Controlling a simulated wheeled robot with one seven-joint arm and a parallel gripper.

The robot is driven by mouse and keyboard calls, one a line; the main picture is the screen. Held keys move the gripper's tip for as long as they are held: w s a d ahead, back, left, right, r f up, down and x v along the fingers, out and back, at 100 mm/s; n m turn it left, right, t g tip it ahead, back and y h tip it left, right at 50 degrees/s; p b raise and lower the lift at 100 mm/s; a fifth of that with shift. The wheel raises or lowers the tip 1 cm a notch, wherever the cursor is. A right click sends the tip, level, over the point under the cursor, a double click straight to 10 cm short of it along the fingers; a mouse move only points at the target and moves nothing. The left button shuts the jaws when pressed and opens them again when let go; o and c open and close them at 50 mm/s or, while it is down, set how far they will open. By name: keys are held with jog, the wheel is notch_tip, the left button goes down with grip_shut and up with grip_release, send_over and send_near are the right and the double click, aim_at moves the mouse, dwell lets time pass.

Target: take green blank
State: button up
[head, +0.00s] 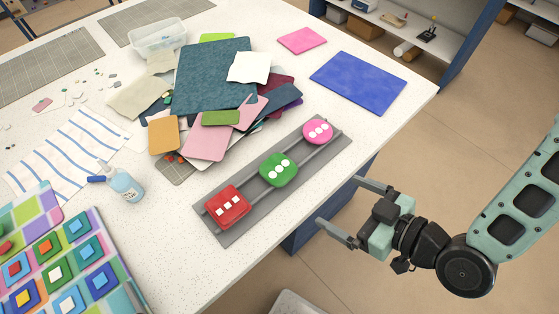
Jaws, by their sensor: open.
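The green blank (279,170) is a rounded green piece with several white dots on top. It rests on two rails of a grey rack (225,236), between a red blank (227,207) with white squares and a round pink blank (317,131) with white dots. The rack lies near the right edge of the white table. My gripper (346,208) is open and empty, to the right of the rack and beyond the table edge in the picture. Its two fingers point left toward the rack, apart from all the blanks.
A pile of coloured sheets (213,75) lies behind the rack. A blue sheet (358,83) lies at the back right. A glue bottle (124,183), a striped cloth (66,155) and a colourful tile panel (66,265) are at the left. White table surface is clear in front of the rack.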

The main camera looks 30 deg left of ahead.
jog(key=shift+s+b+x, duration=0.25)
jog(key=shift+b+x, duration=1.15)
jog(key=shift+b, duration=0.55)
jog(key=b, duration=0.6)
send_near(278, 168)
jog(key=shift+x, duration=1.2)
jog(key=shift+p+x, duration=1.1)
jog(key=shift+x, duration=1.8)
jog(key=c, duration=1.2)
